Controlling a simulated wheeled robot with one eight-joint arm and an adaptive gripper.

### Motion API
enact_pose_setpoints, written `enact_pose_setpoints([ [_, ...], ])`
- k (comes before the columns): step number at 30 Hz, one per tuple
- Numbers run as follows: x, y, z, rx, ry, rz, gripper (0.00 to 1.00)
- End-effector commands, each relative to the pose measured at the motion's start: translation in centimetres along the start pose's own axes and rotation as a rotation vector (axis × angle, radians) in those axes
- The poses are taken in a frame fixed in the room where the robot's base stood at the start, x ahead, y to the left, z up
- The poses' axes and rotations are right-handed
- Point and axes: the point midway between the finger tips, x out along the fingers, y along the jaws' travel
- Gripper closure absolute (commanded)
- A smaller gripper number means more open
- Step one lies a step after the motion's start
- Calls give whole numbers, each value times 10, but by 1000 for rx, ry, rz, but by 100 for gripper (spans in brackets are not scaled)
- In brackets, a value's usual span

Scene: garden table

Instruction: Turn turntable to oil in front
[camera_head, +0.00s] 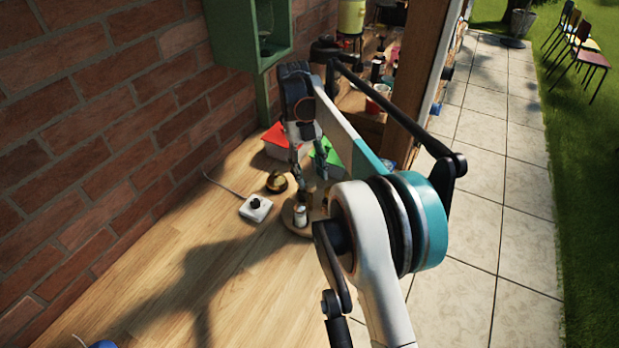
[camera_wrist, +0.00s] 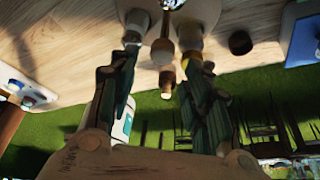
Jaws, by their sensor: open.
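The turntable (camera_head: 290,222) is a round wooden disc on the table in the head view, partly hidden by my arm. A small pale container with a grey top (camera_head: 300,215) stands on it near the front edge. My gripper (camera_head: 309,172) points down above the turntable, its two fingers apart with nothing visibly held. Which container is the oil cannot be told.
A white box with a black knob (camera_head: 256,208) and a dark golden round object (camera_head: 277,182) lie left of the turntable. A red-topped box (camera_head: 279,145) and green item (camera_head: 328,155) are behind. The brick wall (camera_head: 100,110) bounds the left; the front table is mostly clear.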

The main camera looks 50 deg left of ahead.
Motion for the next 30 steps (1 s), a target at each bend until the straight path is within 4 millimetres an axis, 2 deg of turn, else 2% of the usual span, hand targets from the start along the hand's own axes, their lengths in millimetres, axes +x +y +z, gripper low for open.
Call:
enact_pose_setpoints([
  [3,-22,0,-9,0,0,0,55],
  [9,-51,0,-20,0,0,0,55],
  [15,-63,0,-25,0,0,0,55],
  [22,-64,0,-26,0,0,0,55],
  [23,-63,0,-26,0,0,0,58],
  [28,-57,-3,-24,-30,-28,8,96],
  [30,-48,-6,-21,-74,-66,19,100],
])
